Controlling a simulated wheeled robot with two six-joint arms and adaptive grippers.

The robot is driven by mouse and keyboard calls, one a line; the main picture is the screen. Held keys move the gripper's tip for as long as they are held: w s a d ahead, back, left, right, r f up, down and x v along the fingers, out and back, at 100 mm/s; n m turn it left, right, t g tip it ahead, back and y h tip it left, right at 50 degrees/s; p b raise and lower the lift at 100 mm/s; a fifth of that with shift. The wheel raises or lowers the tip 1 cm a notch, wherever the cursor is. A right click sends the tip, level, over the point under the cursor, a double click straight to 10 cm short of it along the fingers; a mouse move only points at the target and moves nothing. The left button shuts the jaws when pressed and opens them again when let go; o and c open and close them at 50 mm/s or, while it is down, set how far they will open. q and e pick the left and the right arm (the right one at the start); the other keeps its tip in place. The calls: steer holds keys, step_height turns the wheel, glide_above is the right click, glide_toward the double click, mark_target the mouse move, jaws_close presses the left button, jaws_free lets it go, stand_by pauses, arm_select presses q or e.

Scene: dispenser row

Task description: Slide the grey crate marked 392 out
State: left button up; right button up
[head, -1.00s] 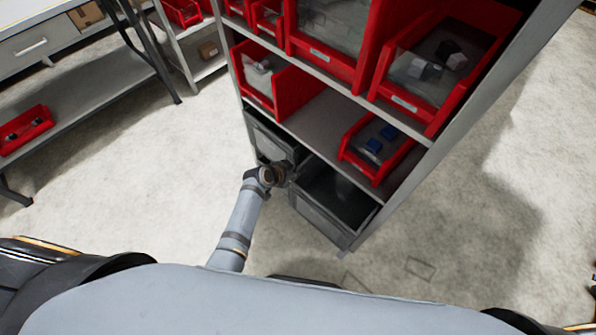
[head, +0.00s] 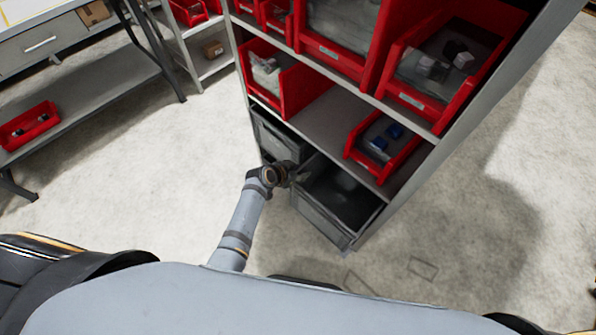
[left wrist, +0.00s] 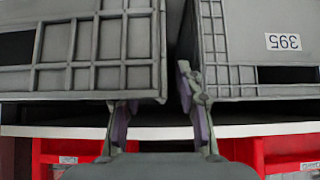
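The grey crate (head: 322,216) at the lower right of the shelf is partly slid out, with its open top showing. No number is readable on it; its front also shows in the left wrist view (left wrist: 80,55). A second grey crate (head: 277,140) sits to its left; in the left wrist view it bears an upside-down 395 label (left wrist: 283,41). My left gripper (head: 300,178) is at the left corner of the slid-out crate. In the left wrist view its fingers (left wrist: 158,110) stand apart, one behind that crate's rim, the other by the gap between crates. My right gripper is not in view.
Red bins stand on the shelf above, one with blue pieces (head: 383,143) directly over the slid-out crate. A grey bench (head: 95,95) with a red bin (head: 30,125) is at the left. The floor (head: 120,195) before the shelf is clear.

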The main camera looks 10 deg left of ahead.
arm_select(q)
steer(key=v, duration=1.2)
steer(key=s+a+f+n+g+y, duration=0.1)
steer(key=s+a+f, duration=0.25)
steer(key=f, duration=0.45)
steer(key=s+a+f+n+g+y, duration=0.1)
steer(key=s+a+f+n, duration=0.1)
steer(key=s+f, duration=0.35)
steer(key=s+a+f+n+g+y, duration=0.1)
steer(key=s+a+f+y, duration=0.15)
steer(key=f, duration=0.65)
steer(key=s+a+f+n+g, duration=0.1)
steer(key=s+f, duration=0.3)
steer(key=s, duration=0.4)
steer(key=s+a+f+g+y+p, duration=0.1)
steer(key=s+a+f, duration=0.3)
steer(key=s, duration=0.4)
steer(key=s+a+f+n+g, duration=0.1)
steer(key=s+f, duration=0.3)
steer(key=s, duration=0.4)
steer(key=shift+a+f+n, duration=0.25)
steer(key=shift+a+n, duration=0.05)
steer(key=shift+a, duration=0.5)
